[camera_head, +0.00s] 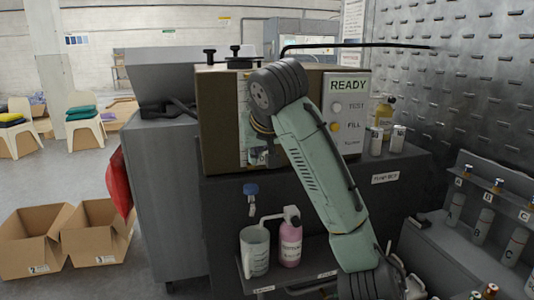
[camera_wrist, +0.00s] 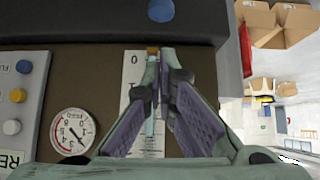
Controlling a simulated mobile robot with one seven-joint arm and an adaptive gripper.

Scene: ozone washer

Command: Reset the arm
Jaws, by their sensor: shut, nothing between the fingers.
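My arm reaches up from the lower right in the head view and bends over at the top, in front of the brown machine (camera_head: 216,120). My gripper (camera_head: 258,157) points down by the machine's front face. In the wrist view my gripper (camera_wrist: 160,56) is shut and empty, over a white scale strip (camera_wrist: 133,82) marked 0. A small orange-brown piece (camera_wrist: 153,50) shows at the fingertips; I cannot tell whether they touch it. A round gauge (camera_wrist: 73,131) is beside the strip.
The READY panel (camera_head: 348,85) has TEST and FILL buttons. Below stand a clear jug (camera_head: 254,251) and a pink bottle (camera_head: 290,242). Labelled cylinders (camera_head: 484,226) stand at right. Cardboard boxes (camera_head: 95,240) lie on the floor at left. A perforated wall (camera_head: 460,90) bounds the right.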

